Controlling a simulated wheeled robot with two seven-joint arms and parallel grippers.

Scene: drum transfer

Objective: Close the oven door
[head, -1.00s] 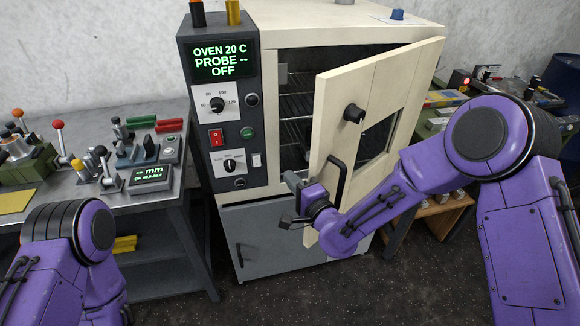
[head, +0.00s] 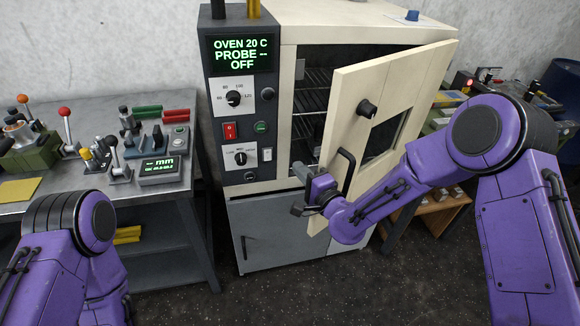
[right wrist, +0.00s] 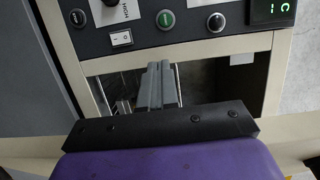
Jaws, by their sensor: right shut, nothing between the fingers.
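The oven (head: 365,22) has a cream body and a dark control panel (head: 240,150). Its cream door (head: 385,85) stands partly open, hinged at the right, with its free edge toward me and shelves showing inside. The door carries a black knob (head: 366,108), a window and a curved black handle (head: 346,172). My right gripper (head: 300,203) is shut and empty at the door's free edge, left of the handle; I cannot tell if it touches. In the right wrist view its closed fingers (right wrist: 158,85) point toward the oven opening (right wrist: 205,85), below the panel. My left gripper is out of view.
A metal bench (head: 90,110) with levers and a gauge stands left of the oven. A grey cabinet (head: 270,235) is under the oven. Another bench with small items (head: 440,125) is behind the door at right. The dark floor in front is clear.

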